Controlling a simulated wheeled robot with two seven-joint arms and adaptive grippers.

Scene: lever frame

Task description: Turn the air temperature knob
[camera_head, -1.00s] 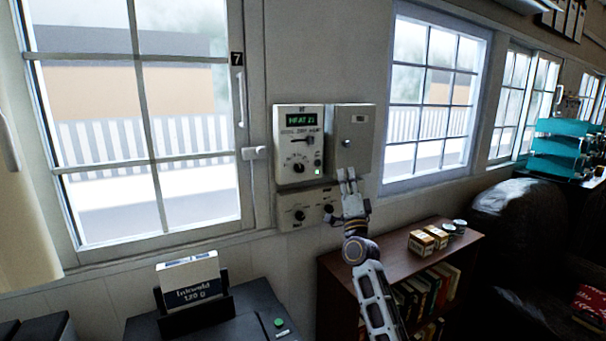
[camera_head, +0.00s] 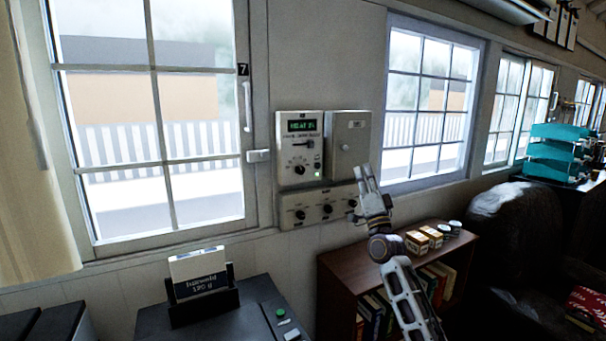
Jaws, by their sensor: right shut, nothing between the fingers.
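A cream control unit (camera_head: 298,150) hangs on the wall between the two windows. It has a green-lit display (camera_head: 301,126) that seems to read HEAT, a slider, and a dark round knob (camera_head: 300,169) below the slider. A lower panel (camera_head: 314,220) carries three dark knobs in a row: left (camera_head: 300,215), middle (camera_head: 327,209) and right (camera_head: 352,203). The labels are too small to read, so I cannot tell which is the air temperature knob. My right gripper (camera_head: 365,173) is shut and empty, just right of the lower panel, its fingers pointing up. My left gripper is not in view.
A plain grey box (camera_head: 349,143) is mounted right of the control unit. A brown bookshelf (camera_head: 342,268) with small boxes (camera_head: 424,240) on top stands below my right arm. A dark machine (camera_head: 255,300) with a card holder stands at the lower left. A dark armchair is at right.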

